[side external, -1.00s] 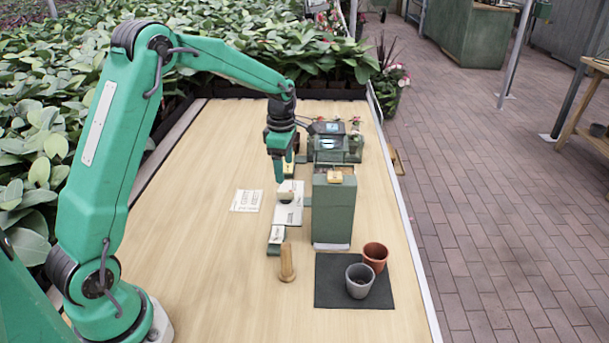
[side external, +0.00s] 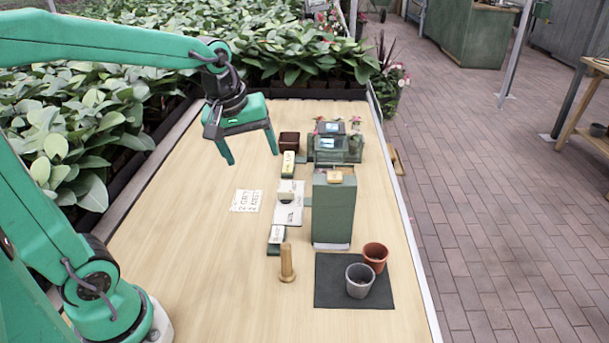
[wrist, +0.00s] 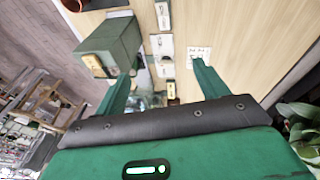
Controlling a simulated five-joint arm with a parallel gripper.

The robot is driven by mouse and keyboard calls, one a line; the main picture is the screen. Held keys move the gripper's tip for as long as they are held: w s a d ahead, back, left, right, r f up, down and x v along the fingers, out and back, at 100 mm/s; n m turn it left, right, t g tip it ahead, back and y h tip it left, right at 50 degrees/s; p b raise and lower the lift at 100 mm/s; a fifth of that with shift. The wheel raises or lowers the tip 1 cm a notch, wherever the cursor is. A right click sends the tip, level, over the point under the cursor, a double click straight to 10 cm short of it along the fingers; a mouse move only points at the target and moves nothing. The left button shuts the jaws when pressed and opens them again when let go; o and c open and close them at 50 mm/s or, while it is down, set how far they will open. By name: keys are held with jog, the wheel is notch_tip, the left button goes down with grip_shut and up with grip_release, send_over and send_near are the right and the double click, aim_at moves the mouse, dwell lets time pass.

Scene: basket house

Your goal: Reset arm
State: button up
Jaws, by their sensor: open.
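My green gripper (side external: 250,160) is open and empty in the side external view. It hangs above the left part of the wooden table, toward its far end. In the wrist view its two fingers (wrist: 165,85) are spread wide with nothing between them. Below and to its right in the side view are a white plate (side external: 289,211) with a small round-fronted piece on it, and labelled blocks at its far end (side external: 289,162) and near end (side external: 276,240). A printed card (side external: 246,201) lies flat on the table left of the plate.
A tall green box (side external: 333,212) stands right of the plate, with a green machine (side external: 335,147) behind it. A dark red block (side external: 289,142) is nearby. A wooden peg (side external: 287,264), a grey pot (side external: 359,281) and a terracotta pot (side external: 375,257) stand nearer. The table's left side is clear.

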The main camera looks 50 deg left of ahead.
jog(key=s+d+m+t, duration=0.2)
jog(key=s+d+m, duration=0.1)
jog(key=s+m, duration=0.7)
jog(key=shift+s+d+f, duration=0.15)
jog(key=shift+s, duration=0.65)
jog(key=o, duration=0.6)
jog(key=w+a+n+t, duration=0.2)
jog(key=w+n, duration=1.3)
jog(key=n, duration=0.3)
jog(key=shift+a+n+t, duration=0.3)
jog(key=shift+a, duration=0.05)
jog(key=x, duration=0.9)
jog(key=shift+w+f, duration=0.25)
jog(key=shift+f, duration=0.05)
jog(key=shift+s+a+r, duration=0.1)
